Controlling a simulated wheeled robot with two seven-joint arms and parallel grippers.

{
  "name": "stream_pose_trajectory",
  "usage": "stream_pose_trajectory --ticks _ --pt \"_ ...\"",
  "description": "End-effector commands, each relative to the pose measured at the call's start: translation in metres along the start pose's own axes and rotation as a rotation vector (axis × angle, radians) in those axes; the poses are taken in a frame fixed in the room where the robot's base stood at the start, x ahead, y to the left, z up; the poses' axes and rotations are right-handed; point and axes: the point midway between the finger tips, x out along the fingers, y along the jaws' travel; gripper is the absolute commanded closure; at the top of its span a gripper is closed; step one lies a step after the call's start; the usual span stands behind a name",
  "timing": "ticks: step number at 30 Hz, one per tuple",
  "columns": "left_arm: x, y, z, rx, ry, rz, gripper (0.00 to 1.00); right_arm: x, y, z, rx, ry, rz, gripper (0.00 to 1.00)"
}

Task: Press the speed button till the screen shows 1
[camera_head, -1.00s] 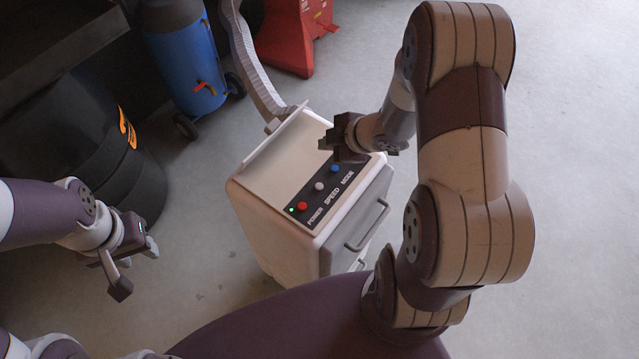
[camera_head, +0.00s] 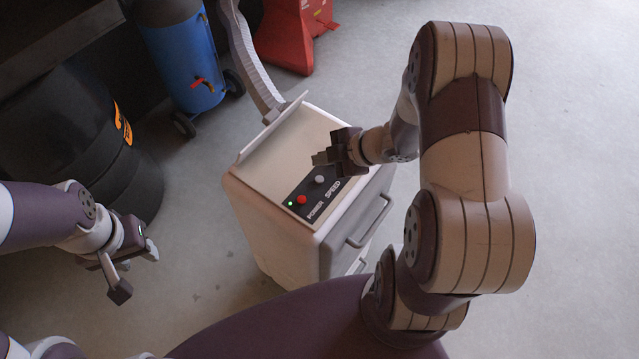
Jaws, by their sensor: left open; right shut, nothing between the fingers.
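A white box-shaped machine (camera_head: 275,150) stands on the floor in the middle. Its top has a black panel with a lit green light, a red POWER button (camera_head: 302,199) and a pale SPEED button (camera_head: 320,179). My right gripper (camera_head: 318,158) is shut and empty above the panel, just beyond the SPEED button, apart from it in the picture; its height above the top is hard to tell. It hides the blue MODE button. My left gripper (camera_head: 134,272) is open and empty, off to the left of the machine. No screen reading is visible.
A ribbed hose (camera_head: 250,60) rises from the machine's back. A black barrel (camera_head: 75,150) and a blue tank on wheels (camera_head: 180,60) stand at the left, a red object (camera_head: 290,35) at the back. Grey handles (camera_head: 370,225) stick out from the machine's right side. Floor at right is clear.

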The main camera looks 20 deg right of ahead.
Motion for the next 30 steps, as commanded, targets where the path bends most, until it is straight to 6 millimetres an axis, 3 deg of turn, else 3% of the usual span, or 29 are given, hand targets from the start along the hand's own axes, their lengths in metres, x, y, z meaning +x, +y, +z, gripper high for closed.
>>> stream_pose_trajectory --ticks 1,3,9,30 --pt "0.017 0.0 0.002 0.0 0.0 0.0 0.57 0.011 -0.008 0.008 0.0 0.0 0.001 1.0" --pt "0.027 0.0 0.003 0.0 0.0 0.0 0.57 0.018 -0.013 0.013 0.0 -0.001 0.001 1.0" --pt "0.041 0.0 0.005 0.0 0.0 0.0 0.57 0.031 -0.023 0.023 0.001 0.0 0.0 1.0" --pt "0.041 0.0 0.005 0.0 0.0 0.0 0.57 0.032 -0.023 0.024 0.001 -0.001 0.001 1.0"
